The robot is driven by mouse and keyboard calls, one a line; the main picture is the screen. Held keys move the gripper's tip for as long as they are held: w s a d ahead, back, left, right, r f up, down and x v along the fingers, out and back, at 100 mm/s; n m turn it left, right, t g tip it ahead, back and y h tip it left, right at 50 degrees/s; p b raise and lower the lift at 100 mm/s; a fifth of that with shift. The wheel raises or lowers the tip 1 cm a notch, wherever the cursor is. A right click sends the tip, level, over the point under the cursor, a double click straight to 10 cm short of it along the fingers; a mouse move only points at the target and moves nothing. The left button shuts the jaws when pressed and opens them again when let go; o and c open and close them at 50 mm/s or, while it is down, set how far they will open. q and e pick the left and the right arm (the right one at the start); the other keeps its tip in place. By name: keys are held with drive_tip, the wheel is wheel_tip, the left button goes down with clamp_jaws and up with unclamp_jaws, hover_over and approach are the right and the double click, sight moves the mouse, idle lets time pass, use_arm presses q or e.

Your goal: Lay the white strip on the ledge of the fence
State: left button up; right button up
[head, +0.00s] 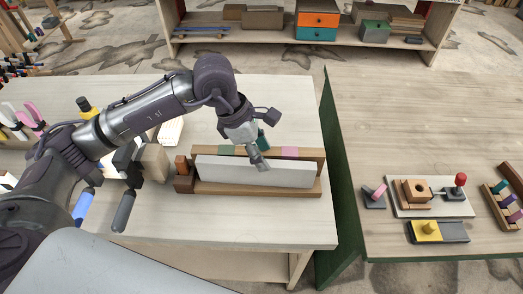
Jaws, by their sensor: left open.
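The white strip (285,175) is a long pale bar. It lies along the front of the wooden fence (312,156), above the fence's lower ledge (230,188). From this angle I cannot tell whether it rests fully on the ledge. The fence's back wall has a green patch and a pink patch on its top edge. My right gripper is not in view.
Clamps and tools crowd the table's left side. The table (270,220) is clear in front of the fence. A green-edged panel (338,180) separates it from the right table.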

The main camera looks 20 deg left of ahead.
use_arm(q)
drive_tip(key=shift+r+p, duration=0.75)
drive_tip(key=shift+p, duration=0.15)
drive_tip(key=shift+a+r, duration=0.15)
drive_tip(key=shift+r, duration=0.05)
drive_tip(key=b+v, duration=0.3)
drive_tip(key=v, duration=0.8)
drive_tip(key=shift+b, duration=0.3)
drive_tip(key=shift+s+a, duration=0.1)
